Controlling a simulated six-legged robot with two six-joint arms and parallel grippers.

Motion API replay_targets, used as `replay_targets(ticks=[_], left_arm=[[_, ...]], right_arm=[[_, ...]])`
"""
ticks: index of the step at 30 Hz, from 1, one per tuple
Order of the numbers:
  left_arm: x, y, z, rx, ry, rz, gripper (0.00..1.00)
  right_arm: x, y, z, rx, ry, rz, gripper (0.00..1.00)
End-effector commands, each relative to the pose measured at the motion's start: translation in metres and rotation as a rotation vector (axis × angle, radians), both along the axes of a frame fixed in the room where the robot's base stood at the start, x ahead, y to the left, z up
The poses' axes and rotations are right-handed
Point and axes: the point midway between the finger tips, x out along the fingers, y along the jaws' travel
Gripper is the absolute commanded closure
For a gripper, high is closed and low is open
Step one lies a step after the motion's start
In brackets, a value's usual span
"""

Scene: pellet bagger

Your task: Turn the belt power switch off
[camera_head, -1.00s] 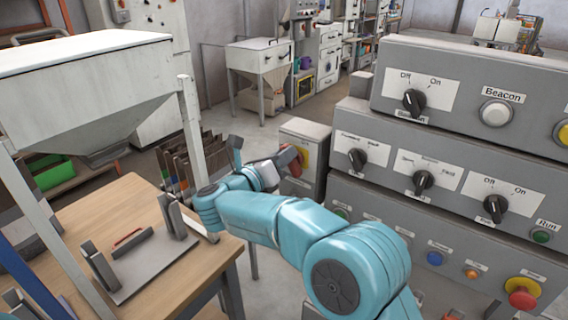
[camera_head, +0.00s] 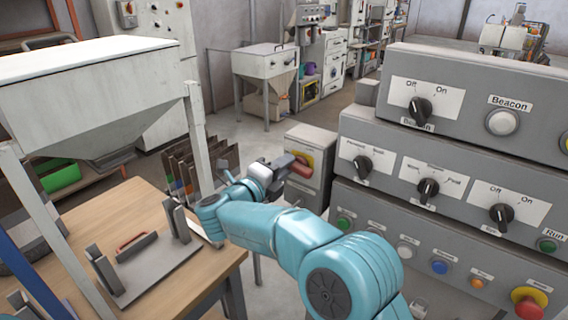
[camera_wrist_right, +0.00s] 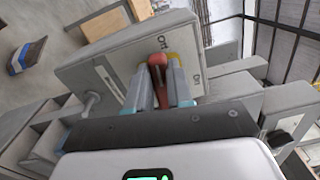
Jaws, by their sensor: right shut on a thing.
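The belt power switch appears to be the red handle (camera_head: 301,168) on a yellow plate on a grey box (camera_head: 317,146), right of the table. My right gripper (camera_head: 279,169) is at the box front, its arm reaching in from below. In the right wrist view the red handle (camera_wrist_right: 157,62) stands between the two grey fingers of my right gripper (camera_wrist_right: 161,88), which is shut on it. My left gripper is not in view.
A grey control panel (camera_head: 455,200) with knobs and buttons rises in tiers on the right, close to my arm. A wooden table (camera_head: 200,272) with a metal fixture (camera_head: 140,262) is at lower left, beneath a white hopper (camera_head: 90,90). Open floor lies behind the box.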

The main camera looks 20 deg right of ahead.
Motion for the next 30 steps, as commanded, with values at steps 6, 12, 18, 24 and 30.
replay_targets(ticks=[6,12,18,24,30], left_arm=[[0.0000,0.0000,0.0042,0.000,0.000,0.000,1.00],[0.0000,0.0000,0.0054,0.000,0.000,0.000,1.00],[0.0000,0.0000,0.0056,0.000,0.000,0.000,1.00],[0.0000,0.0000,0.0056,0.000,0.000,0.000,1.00],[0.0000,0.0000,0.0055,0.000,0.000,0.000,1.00]], right_arm=[[0.0001,-0.0022,-0.0008,-0.064,0.080,-0.005,1.00],[0.0001,-0.0025,-0.0017,-0.094,0.117,-0.006,1.00],[0.0001,-0.0026,-0.0020,-0.102,0.127,-0.006,1.00],[0.0000,-0.0027,-0.0020,-0.103,0.128,-0.006,1.00],[0.0000,-0.0026,-0.0023,-0.102,0.129,-0.006,0.53]])
